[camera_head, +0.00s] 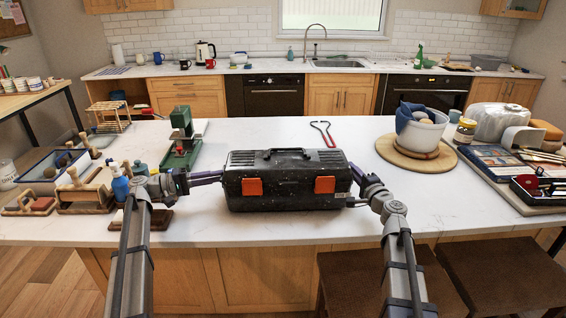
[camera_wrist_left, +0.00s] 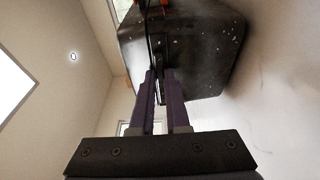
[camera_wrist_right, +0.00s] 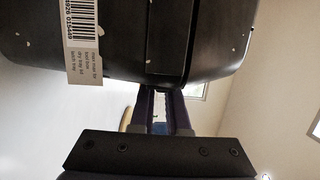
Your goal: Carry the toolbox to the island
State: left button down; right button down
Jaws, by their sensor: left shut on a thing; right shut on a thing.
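The black speckled toolbox (camera_head: 285,162), with two orange latches and a top handle, is level at the middle of the white island (camera_head: 330,225). I cannot tell whether its base touches the top. My left gripper (camera_head: 217,177) is shut on the toolbox's left end; the left wrist view shows its fingers (camera_wrist_left: 158,75) at the box's end wall (camera_wrist_left: 200,50). My right gripper (camera_head: 354,176) is at the right end, its tips partly hidden. In the right wrist view its fingers (camera_wrist_right: 160,95) meet the underside of a ridge on the box (camera_wrist_right: 190,45).
A green machine (camera_head: 183,138) stands left of the toolbox, with wooden tools and trays beyond. Red-handled tongs (camera_head: 322,133) lie behind it. A round wooden board (camera_head: 400,155) with a bowl is at the right. Brown stools (camera_head: 510,275) stand in front.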

pick_arm(q)
jog(key=shift+f+b, duration=0.4)
jog(key=shift+f, duration=0.2)
pick_arm(e)
jog(key=shift+a+f, duration=0.1)
jog(key=shift+f, duration=0.45)
pick_arm(q)
jog(key=c, duration=0.9)
grip_release()
jog(key=shift+r, duration=0.15)
pick_arm(e)
jog(key=c, duration=0.9)
grip_release()
jog(key=shift+r, duration=0.15)
pick_arm(q)
jog(key=v, duration=0.7)
jog(key=shift+a, duration=0.25)
pick_arm(e)
jog(key=v, duration=1.2)
pick_arm(q)
jog(key=shift+s, duration=0.15)
pick_arm(e)
jog(key=shift+s, duration=0.1)
